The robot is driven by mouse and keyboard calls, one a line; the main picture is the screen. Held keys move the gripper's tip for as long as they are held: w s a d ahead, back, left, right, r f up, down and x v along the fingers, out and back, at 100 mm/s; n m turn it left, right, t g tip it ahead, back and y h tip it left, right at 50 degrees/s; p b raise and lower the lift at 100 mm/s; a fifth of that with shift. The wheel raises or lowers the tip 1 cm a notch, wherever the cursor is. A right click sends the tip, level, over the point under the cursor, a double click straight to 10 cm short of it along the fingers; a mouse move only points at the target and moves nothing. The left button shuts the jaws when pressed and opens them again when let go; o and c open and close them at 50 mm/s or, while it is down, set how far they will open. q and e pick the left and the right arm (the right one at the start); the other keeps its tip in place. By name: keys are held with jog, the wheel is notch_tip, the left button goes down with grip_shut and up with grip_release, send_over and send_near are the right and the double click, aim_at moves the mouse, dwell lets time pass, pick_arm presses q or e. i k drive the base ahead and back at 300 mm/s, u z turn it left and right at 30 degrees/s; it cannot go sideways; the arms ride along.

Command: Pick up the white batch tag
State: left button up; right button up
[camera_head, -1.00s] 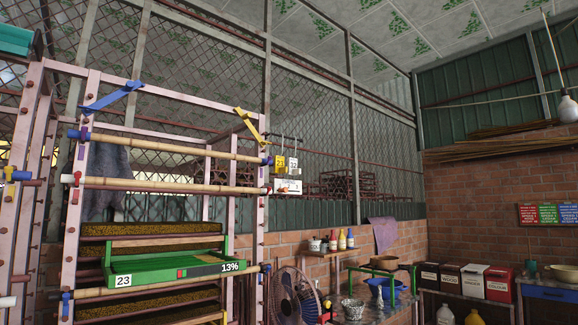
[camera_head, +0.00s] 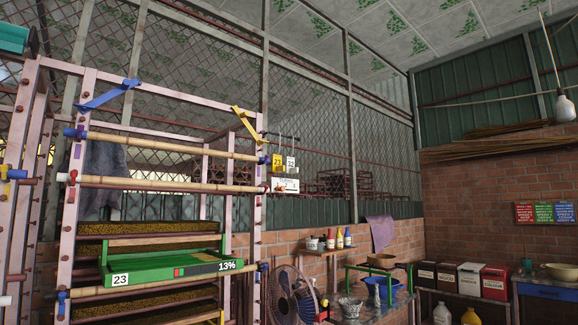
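A small white tag (camera_head: 290,163) hangs beside a yellow tag (camera_head: 277,161) marked 23, near the right post of the pink rack. Both hang above a white plate (camera_head: 285,185) fixed by the rack. The print on the white tag is too small to read surely. A green tray (camera_head: 165,266) sits in the rack with a white 23 label (camera_head: 120,280) on its front left corner and a 13% label at its right end. Neither of my grippers is in view.
The pink rack (camera_head: 71,230) with bamboo poles (camera_head: 165,186) fills the left side. A fan (camera_head: 291,295) stands right of it. A bench with a green stand (camera_head: 352,268), bowls and bottles lies beyond. Several boxes (camera_head: 468,279) stand at the right. A lamp (camera_head: 565,106) hangs at upper right.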

aim_at(290, 169)
jog(key=u, duration=0.25)
jog(key=i, duration=2.05)
jog(key=u, duration=0.5)
